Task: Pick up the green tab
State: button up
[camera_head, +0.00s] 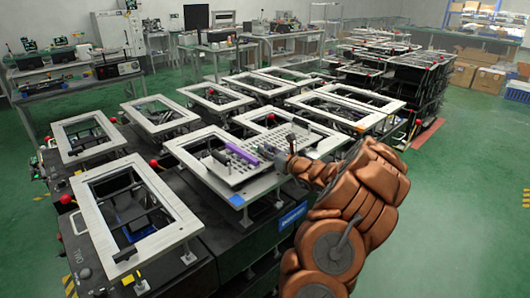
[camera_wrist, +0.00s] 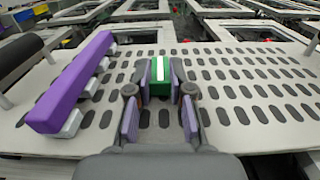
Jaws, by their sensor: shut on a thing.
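The green tab (camera_wrist: 160,88) is a small green block with a white stripe, seen in the wrist view between the fingers of my gripper (camera_wrist: 161,95). My gripper is shut on it, with a purple-grey pad on each side of the tab. Behind and beneath it is a light plate with dark oval slots (camera_wrist: 240,85). I cannot tell whether the tab touches the plate. In the head view my gripper (camera_head: 283,160) is small, at the right part of the slotted plate (camera_head: 240,172), and the tab is too small to make out there.
A long purple bar (camera_wrist: 75,82) on white feet lies left of my gripper; it also shows in the head view (camera_head: 242,154). A dark cylinder (camera_wrist: 18,55) is at the wrist view's left edge. Several white frames (camera_head: 100,238) surround the plate. Green floor is open at the right.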

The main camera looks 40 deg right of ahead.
jog(key=shift+r+b, duration=0.5)
jog(key=shift+r, duration=1.1)
jog(key=s+a+r+b, duration=0.1)
jog(key=s+a+b, duration=0.3)
jog(key=s+a, duration=0.7)
jog(key=shift+a+r, duration=0.2)
jog(key=shift+a, duration=0.2)
jog(key=shift+w+a, duration=0.1)
jog(key=shift+w, duration=0.05)
jog(key=w+a+n+y+p, duration=0.1)
jog(key=w+a, duration=0.4)
jog(key=a, duration=0.5)
jog(key=w+a+r+n+y+p, duration=0.1)
jog(key=w+a+y+p, duration=0.1)
jog(key=w+a, duration=0.4)
jog(key=w+a+r+n+y+p, duration=0.1)
jog(key=w+a, duration=0.4)
jog(key=a, duration=1.1)
jog(key=shift+w+r+n+g+y+p, duration=0.3)
jog(key=shift+w+g+y+p, duration=0.1)
jog(key=shift+y+p, duration=0.35)
